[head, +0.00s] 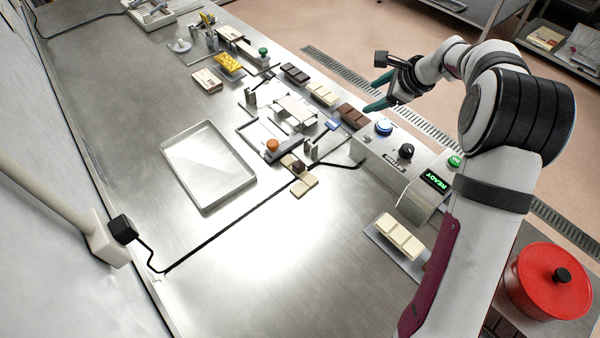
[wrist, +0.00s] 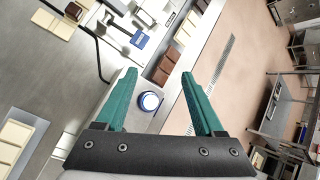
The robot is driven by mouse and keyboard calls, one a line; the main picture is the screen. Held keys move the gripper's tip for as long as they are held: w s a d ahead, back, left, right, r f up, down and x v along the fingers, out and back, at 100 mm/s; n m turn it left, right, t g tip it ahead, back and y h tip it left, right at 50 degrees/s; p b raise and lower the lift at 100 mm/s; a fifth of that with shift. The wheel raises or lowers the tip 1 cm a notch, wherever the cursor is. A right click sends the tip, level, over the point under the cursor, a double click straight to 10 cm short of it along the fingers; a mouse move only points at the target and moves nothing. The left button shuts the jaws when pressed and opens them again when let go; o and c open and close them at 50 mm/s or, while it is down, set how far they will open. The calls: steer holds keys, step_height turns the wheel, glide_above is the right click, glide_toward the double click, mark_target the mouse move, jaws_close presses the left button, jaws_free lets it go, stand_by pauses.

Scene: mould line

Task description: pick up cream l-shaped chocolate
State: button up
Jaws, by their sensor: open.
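The cream L-shaped chocolate (head: 304,187) lies flat on the steel bench near the middle of the head view. A dark brown piece (head: 298,168) sits at or on it and hides part of its outline. My gripper (head: 371,93) has teal fingers, spread apart and empty. It is raised near the bench's far right edge, well away from the cream chocolate. In the wrist view the gap between its fingertips (wrist: 158,74) is empty.
An empty metal tray (head: 207,165) lies left of the chocolate. A fixture with an orange knob (head: 272,145) stands close behind it. A black cable crosses the bench beside it. A control box (head: 402,165) with buttons stands to the right. A cream bar (head: 400,235) lies in front.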

steer(key=s+a+f+n+g+h, duration=0.3)
steer(key=s+a+f+n+h, duration=0.1)
steer(key=s+a, duration=0.4)
steer(key=s+a+f+n+g+h, duration=0.3)
steer(key=s+a+n+h, duration=0.15)
steer(key=s+a, duration=0.4)
steer(key=a+r+n+t+h, duration=0.3)
steer(key=a+r+t+h, duration=0.2)
steer(key=a+r+t, duration=0.25)
steer(key=t, duration=0.3)
glide_toward(295, 167)
steer(key=x, duration=0.9)
steer(key=shift+w+d, duration=0.1)
steer(key=shift+w, duration=0.05)
jaws_close()
